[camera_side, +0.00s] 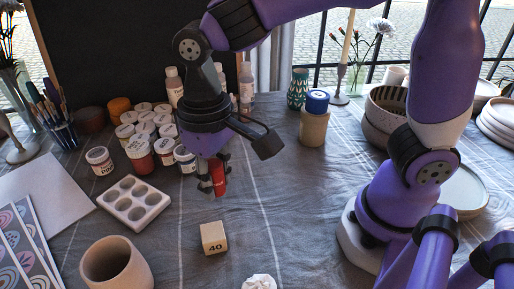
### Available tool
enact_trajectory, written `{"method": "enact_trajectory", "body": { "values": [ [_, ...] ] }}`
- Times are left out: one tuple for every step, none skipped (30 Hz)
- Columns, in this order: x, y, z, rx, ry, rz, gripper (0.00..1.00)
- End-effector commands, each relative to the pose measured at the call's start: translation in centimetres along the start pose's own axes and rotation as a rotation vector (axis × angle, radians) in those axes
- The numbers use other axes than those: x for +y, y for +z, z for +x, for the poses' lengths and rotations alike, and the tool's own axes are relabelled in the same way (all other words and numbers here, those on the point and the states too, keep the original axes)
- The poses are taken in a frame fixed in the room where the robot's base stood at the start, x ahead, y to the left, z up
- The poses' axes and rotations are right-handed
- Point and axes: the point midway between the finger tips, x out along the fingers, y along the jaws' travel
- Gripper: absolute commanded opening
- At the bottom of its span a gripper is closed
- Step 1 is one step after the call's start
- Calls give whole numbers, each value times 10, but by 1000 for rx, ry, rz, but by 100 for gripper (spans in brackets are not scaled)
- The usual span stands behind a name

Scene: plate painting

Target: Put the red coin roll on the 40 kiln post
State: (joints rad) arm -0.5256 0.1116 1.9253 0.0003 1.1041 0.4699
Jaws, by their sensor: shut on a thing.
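My gripper (213,187) points down over the middle of the table. It is shut on the red coin roll (218,178), a small red cylinder held roughly upright. One finger hides part of the roll. The 40 kiln post (214,238) is a pale tan block marked "40" on its front face. It stands on the cloth, nearer the camera and below my gripper in the picture. Its top is bare. The roll is apart from the post.
A white palette with wells (133,203) and several paint jars (139,152) are to the left. A clay pot (115,265) stands at front left, a crumpled white thing (259,281) at the front edge. Cloth right of the post is clear.

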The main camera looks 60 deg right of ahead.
Motion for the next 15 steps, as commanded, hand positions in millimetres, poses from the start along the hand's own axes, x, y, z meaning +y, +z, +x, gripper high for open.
{"method": "enact_trajectory", "body": {
  "values": [
    [-15,12,-6,3,-2,-8,0],
    [-24,20,-9,4,-2,-6,0],
    [-35,31,-14,3,-2,0,0],
    [-42,39,-16,3,-3,4,0],
    [-49,48,-20,3,-3,9,0],
    [-57,59,-23,3,-2,16,0],
    [-62,66,-26,3,-3,21,0],
    [-67,74,-28,3,-3,25,0],
    [-71,82,-31,2,-3,31,0],
    [-74,88,-32,2,-3,35,0],
    [-76,92,-34,2,-3,40,0],
    [-78,97,-35,2,-2,45,0],
    [-78,98,-34,1,-1,49,0],
    [-78,98,-34,1,-1,53,0],
    [-76,95,-31,0,1,58,0]
  ]
}}
